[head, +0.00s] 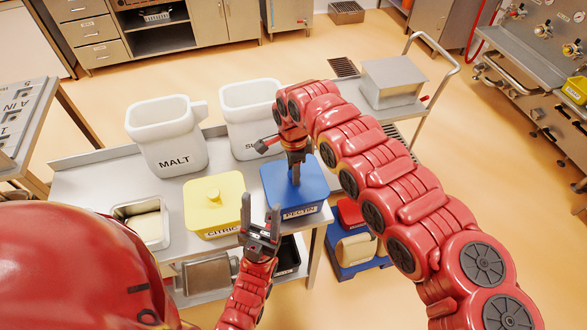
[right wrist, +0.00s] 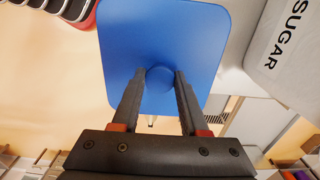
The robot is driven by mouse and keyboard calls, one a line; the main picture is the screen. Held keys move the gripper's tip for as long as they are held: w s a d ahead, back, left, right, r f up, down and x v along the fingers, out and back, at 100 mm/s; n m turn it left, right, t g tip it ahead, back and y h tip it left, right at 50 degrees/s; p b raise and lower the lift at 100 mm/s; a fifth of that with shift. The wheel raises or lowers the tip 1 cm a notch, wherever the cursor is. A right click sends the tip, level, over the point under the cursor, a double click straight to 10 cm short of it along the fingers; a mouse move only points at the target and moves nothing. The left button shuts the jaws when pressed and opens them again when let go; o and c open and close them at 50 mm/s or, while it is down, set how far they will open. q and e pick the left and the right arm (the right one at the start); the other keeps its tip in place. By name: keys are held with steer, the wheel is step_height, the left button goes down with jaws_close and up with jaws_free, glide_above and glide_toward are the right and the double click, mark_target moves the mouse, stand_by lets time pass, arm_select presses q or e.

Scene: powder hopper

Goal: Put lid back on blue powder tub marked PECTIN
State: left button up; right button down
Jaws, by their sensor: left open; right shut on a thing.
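The blue tub (head: 303,213) stands at the right end of the steel table, with a pale label on its front too small to read. Its flat blue lid (head: 272,179) lies level over the tub's top; I cannot tell whether a gap is left below it. My right gripper (head: 295,179) points down from above and is shut on the lid's round knob; the right wrist view shows the fingers (right wrist: 159,73) on either side of the knob, with the lid (right wrist: 165,35) beyond. My left gripper (head: 260,205) is open and empty, in front of the yellow tub's right side.
A yellow lidded CITRIC tub (head: 211,207) stands left of the blue tub. White MALT (head: 168,135) and SUGAR (head: 249,115) bins stand behind. A metal pan (head: 143,219) is at the left. A blue crate (head: 353,262) sits low at the right.

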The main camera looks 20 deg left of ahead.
steer(key=c, duration=0.8)
jaws_free()
steer(key=shift+s+r, duration=0.1)
steer(key=shift+c, duration=0.2)
steer(key=o, duration=0.5)
steer(key=shift+r, duration=0.35)
step_height(320, 180, up, 17)
steer(key=b, duration=0.5)
steer(key=shift+f, duration=0.15)
